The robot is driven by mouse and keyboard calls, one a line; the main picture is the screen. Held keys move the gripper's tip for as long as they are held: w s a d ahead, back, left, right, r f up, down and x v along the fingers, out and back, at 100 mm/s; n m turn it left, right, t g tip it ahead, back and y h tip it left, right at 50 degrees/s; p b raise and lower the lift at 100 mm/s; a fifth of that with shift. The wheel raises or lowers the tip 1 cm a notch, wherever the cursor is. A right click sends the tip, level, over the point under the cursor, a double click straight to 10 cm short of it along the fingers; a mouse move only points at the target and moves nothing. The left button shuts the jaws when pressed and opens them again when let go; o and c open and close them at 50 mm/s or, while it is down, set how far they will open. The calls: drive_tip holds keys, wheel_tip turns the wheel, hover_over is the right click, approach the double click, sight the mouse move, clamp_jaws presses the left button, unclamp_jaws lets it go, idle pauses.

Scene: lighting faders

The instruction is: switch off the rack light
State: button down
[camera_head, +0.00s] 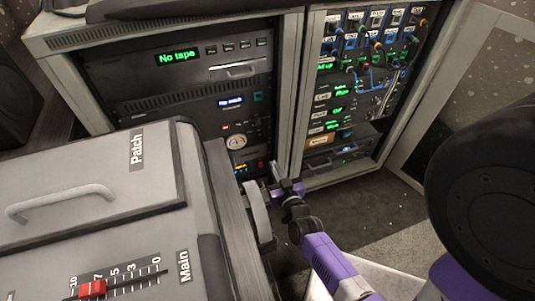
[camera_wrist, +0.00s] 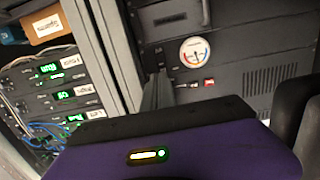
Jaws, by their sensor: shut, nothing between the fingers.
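A dark rack panel carries a round white gauge (camera_head: 236,142), which also shows in the wrist view (camera_wrist: 194,50). Small controls sit beside the gauge, including a small red-lit one (camera_head: 225,126), likely a rocker switch, seen again in the wrist view (camera_wrist: 209,82). I cannot read which one is labelled as the rack light. My gripper (camera_head: 273,170) is at the lower right of the gauge in the head view, in front of the rack. In the wrist view its shut, empty fingers (camera_wrist: 158,80) point toward the panel, left of the red control. Contact cannot be told.
A grey console with a red Main fader (camera_head: 92,288) and a Patch lid with a handle (camera_head: 60,204) stands close at the left. A second rack (camera_head: 345,95) with cables and green displays stands right of the gauge rack. Carpet (camera_head: 395,225) is open at lower right.

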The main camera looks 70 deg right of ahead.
sight(260, 139)
drive_tip(key=b+x, duration=0.4)
drive_tip(key=x, duration=0.9)
drive_tip(key=shift+w+d, duration=0.1)
drive_tip(key=shift+w, duration=0.1)
drive_tip(key=shift+f, duration=0.1)
